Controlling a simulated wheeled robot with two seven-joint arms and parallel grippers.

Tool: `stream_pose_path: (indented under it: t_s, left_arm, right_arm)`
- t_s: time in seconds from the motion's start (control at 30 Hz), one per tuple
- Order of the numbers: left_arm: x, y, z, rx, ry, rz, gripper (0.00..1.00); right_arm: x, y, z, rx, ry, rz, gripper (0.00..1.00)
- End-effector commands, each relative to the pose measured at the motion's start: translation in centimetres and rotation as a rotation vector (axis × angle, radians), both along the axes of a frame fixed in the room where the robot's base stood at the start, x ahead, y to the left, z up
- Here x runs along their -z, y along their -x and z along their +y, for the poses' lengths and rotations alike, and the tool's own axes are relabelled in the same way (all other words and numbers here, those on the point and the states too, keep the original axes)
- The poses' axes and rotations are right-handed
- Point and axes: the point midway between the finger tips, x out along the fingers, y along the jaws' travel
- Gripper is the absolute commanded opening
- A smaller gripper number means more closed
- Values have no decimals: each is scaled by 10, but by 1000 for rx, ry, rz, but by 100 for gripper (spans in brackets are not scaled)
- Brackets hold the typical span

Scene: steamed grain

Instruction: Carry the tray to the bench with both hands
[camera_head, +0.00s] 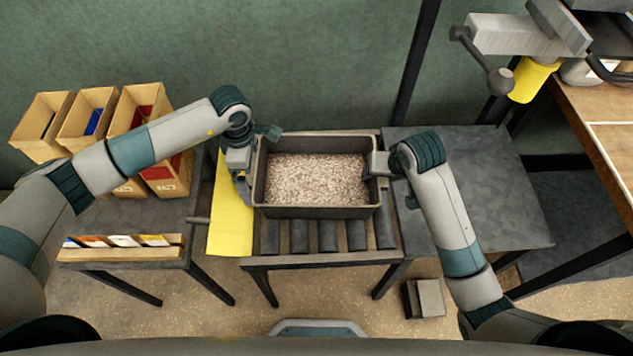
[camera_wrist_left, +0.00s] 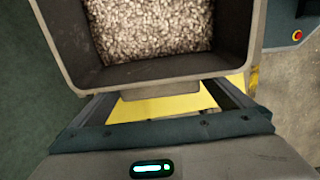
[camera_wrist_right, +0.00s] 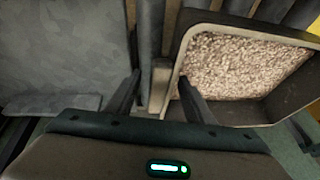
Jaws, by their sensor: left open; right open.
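The tray (camera_head: 318,212) is a dark grey, deep, rectangular bin filled with pale grain (camera_head: 317,178). It stands level on a roller stand in the head view. My left gripper (camera_head: 247,165) is open at the tray's left end; in the left wrist view its fingers (camera_wrist_left: 165,105) lie either side of a ledge-like handle (camera_wrist_left: 160,90) below the rim. My right gripper (camera_head: 378,166) is open at the tray's right end. In the right wrist view its fingers (camera_wrist_right: 158,90) are spread, one by the tray wall (camera_wrist_right: 290,100), with a handle (camera_wrist_right: 159,88) between them.
The roller stand (camera_head: 328,236) carries the tray. A dark grey bench (camera_head: 475,190) adjoins it on the right, with a clear top. A yellow sheet (camera_head: 231,215) lies left of the tray. Several cardboard boxes (camera_head: 150,110) and a card rack (camera_head: 120,254) stand on the left table.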

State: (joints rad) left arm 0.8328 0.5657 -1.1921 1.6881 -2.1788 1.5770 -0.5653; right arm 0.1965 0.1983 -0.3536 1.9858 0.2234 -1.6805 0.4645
Motion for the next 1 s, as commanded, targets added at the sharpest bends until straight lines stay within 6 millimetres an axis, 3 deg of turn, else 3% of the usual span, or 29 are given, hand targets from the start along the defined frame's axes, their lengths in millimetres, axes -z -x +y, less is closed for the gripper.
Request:
stream_pose_path:
  t_s: [0.23,0.63,0.83,0.97,1.0]
  left_arm:
    - [22,0,-1,0,1,0,100]
    - [26,0,0,0,1,-1,98]
    - [26,0,0,0,1,-1,50]
    - [26,0,0,0,1,-1,19]
    - [26,0,0,0,1,-1,19]
  right_arm:
    - [21,-8,3,0,0,1,48]
    - [24,-10,3,-1,-1,1,45]
    - [24,-10,3,-1,-1,1,0]
    - [24,-10,3,-1,-1,1,0]
    - [24,-10,3,-1,-1,1,0]
